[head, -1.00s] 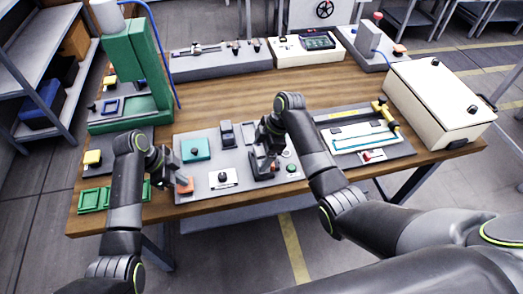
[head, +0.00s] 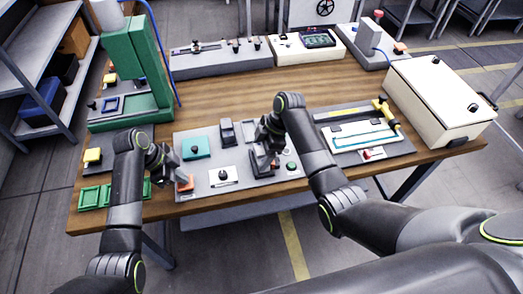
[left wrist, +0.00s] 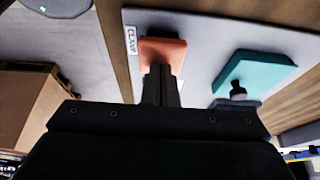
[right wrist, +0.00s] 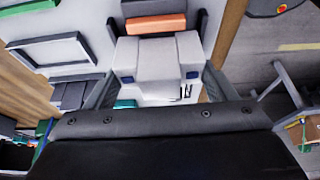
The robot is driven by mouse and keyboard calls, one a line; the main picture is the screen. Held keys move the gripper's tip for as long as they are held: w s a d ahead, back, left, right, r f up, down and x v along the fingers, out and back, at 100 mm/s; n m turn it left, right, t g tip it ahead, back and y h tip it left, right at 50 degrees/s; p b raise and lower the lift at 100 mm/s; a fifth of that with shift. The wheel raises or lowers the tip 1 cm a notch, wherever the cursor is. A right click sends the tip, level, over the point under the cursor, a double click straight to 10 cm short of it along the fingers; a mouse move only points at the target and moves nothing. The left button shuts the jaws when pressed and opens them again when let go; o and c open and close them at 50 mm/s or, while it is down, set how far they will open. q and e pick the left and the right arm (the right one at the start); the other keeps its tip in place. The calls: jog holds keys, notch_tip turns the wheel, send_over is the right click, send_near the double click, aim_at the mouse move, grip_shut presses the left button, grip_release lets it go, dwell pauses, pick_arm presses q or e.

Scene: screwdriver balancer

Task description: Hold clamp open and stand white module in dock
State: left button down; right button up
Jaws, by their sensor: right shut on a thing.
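My left gripper (left wrist: 160,85) is shut and empty, its fingertips at the orange pad (left wrist: 163,50) beside the "CLAMP" label. In the head view the left gripper (head: 176,180) partly covers this pad (head: 187,184). My right gripper (right wrist: 155,90) is shut on the white module (right wrist: 158,58), a pale block with small blue marks between its fingers. A dark block with an orange strip (right wrist: 155,24), seemingly part of the clamp or dock, lies just beyond the module. In the head view the right gripper (head: 264,158) hides the module over the dark dock (head: 262,170); contact is unclear.
A teal block (head: 196,148) and a white plate with a dark knob (head: 223,177) share the grey board (head: 205,192). A green button (head: 291,165) sits right of the dock. A green press (head: 135,70) stands left, a white box (head: 435,95) right.

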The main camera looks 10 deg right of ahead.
pick_arm(q)
jog(key=shift+f, duration=0.1)
pick_arm(e)
jog(key=shift+f, duration=0.7)
jog(key=o, duration=1.1)
jog(key=shift+c, duration=0.2)
jog(key=v, duration=1.2)
pick_arm(q)
notch_tip(320, 180, up, 7)
jog(key=p, duration=0.7)
pick_arm(e)
notch_tip(320, 180, up, 7)
jog(key=shift+r, duration=0.25)
